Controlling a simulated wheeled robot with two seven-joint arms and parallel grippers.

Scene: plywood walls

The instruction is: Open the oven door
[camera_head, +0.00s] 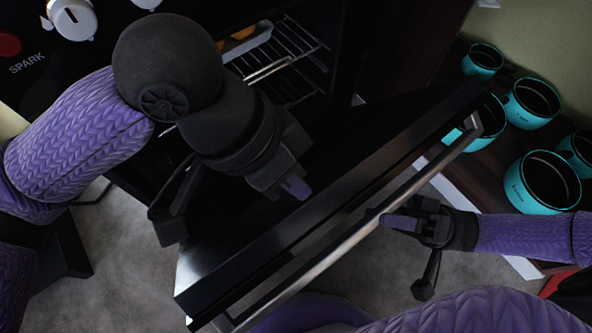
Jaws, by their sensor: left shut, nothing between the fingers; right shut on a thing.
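The black oven door (235,245) stands open at an angle, its top edge away from the oven body. A long silver handle (330,258) runs diagonally along its outer side. My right gripper (385,220) comes in from the right and is shut on the handle near its middle. My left gripper (293,187) is shut and empty, with its purple tip over the inner side of the door. My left arm hides part of the oven opening and the door's left part. Inside the oven, wire racks (275,68) show.
The oven's control panel (52,42) with white knobs and a red knob is at upper left. Several teal mugs (542,182) stand on a dark wooden surface at right, close to the door's right end and my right arm. Grey carpet (125,240) lies below.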

